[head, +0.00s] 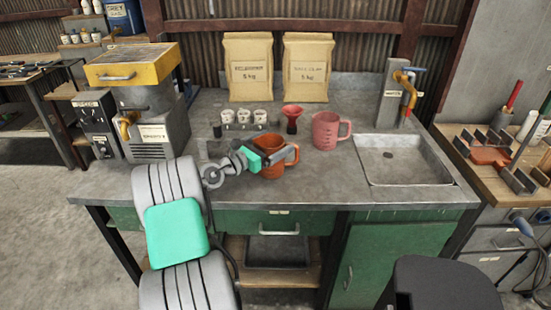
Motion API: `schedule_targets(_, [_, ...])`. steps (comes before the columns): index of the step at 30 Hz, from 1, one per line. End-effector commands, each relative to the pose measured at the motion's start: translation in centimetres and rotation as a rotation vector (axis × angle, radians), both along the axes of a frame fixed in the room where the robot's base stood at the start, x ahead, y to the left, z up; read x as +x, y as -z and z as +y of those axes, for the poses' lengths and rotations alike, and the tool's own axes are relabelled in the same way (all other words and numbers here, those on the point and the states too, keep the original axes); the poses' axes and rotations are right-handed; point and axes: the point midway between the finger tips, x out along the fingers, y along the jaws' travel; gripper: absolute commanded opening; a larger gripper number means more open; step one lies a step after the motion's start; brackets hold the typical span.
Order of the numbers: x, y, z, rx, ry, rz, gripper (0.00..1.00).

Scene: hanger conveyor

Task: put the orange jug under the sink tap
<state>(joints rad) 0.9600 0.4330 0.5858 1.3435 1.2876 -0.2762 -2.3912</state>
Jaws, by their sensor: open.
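The orange jug (272,170) stands upright on the grey counter, left of the sink. My gripper (283,156) is open at the jug's upper part, with a dark finger across its rim. I cannot tell whether the fingers touch the jug. The jug's handle points right and its far rim is partly hidden by my gripper. The sink (405,182) is a grey basin set into the counter at the right, and it looks empty. The tap (408,85), with a blue lever and a yellow-orange spout, is on a grey post behind the basin.
A pink jug (326,131) stands between the orange jug and the sink. A red funnel-like cup (292,117) and a rack of small white cups (243,125) are behind. Two paper bags (306,70) stand at the back. A yellow-topped machine (140,105) is at the left.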

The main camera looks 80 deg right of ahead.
Motion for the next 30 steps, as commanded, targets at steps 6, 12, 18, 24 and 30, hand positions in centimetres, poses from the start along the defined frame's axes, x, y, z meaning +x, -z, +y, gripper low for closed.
schedule_targets(6, [0.19,-0.02,0.07,-0.001,-0.003,-0.001,0.94])
schedule_targets(12, [0.2,-0.02,0.09,-0.001,-0.003,-0.001,0.78])
schedule_targets(18, [0.2,-0.02,0.09,-0.001,-0.003,-0.002,0.62])
schedule_targets(24, [0.19,-0.01,0.09,-0.001,-0.003,-0.001,0.45])
schedule_targets(30, [0.19,0.0,0.09,0.0,-0.002,-0.001,0.29])
